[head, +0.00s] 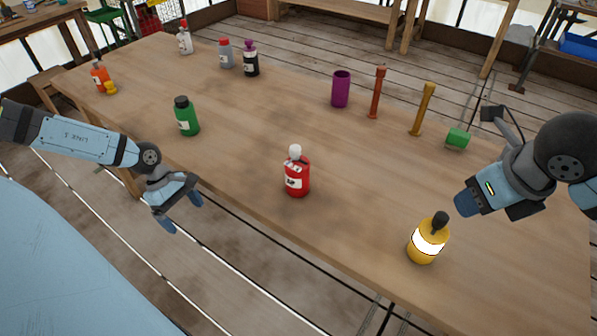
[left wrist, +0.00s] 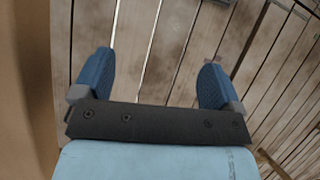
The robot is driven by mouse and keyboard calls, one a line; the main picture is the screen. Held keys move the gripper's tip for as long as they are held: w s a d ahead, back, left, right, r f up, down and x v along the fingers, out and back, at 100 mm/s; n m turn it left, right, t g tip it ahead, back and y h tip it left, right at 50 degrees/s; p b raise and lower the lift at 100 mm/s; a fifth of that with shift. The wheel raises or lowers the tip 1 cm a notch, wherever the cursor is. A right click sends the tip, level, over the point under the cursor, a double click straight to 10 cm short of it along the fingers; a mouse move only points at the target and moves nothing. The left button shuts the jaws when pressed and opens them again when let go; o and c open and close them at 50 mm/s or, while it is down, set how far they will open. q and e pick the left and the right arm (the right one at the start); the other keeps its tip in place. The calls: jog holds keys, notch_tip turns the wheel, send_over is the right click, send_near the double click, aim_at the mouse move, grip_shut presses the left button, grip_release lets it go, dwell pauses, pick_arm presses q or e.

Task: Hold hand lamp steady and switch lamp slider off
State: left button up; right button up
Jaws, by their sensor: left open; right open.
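The hand lamp appears to be the yellow round-bodied object (head: 427,243) with a bright white band and a black top, upright near the table's front edge at the right. Its slider is too small to make out. My right gripper (head: 467,204) is open, just above and right of the lamp, apart from it. Only part of its fingers shows. My left gripper (head: 181,211) is open and empty beyond the table's front edge, far left of the lamp. In the left wrist view its two blue fingers (left wrist: 154,78) are spread over floor planks.
On the wooden table (head: 300,110) stand a red bottle (head: 297,178), a green bottle (head: 187,117), a purple cup (head: 341,90), a red post (head: 376,93), a yellow post (head: 422,110) and a green block (head: 457,139). Several bottles stand farther back. The table between red bottle and lamp is clear.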

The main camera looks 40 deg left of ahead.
pick_arm(q)
jog(key=w+d+r+m+t+h, duration=0.15)
jog(key=d+r+m, duration=0.35)
jog(key=d+r, duration=0.5)
jog(key=w+d+r+m+t+h, duration=0.1)
jog(key=w+d+r+m+h, duration=0.25)
jog(key=d+r, duration=0.65)
jog(key=w+d+r+m+t+h, duration=0.15)
jog(key=d+r+m, duration=0.4)
jog(key=d, duration=0.85)
jog(key=n+g, duration=0.7)
jog(key=n, duration=0.3)
send_near(428, 238)
jog(key=w+a+f, duration=0.3)
jog(key=shift+h, duration=0.55)
jog(key=x, duration=1.3)
jog(key=shift+w+d, duration=0.1)
jog(key=shift+d, duration=0.05)
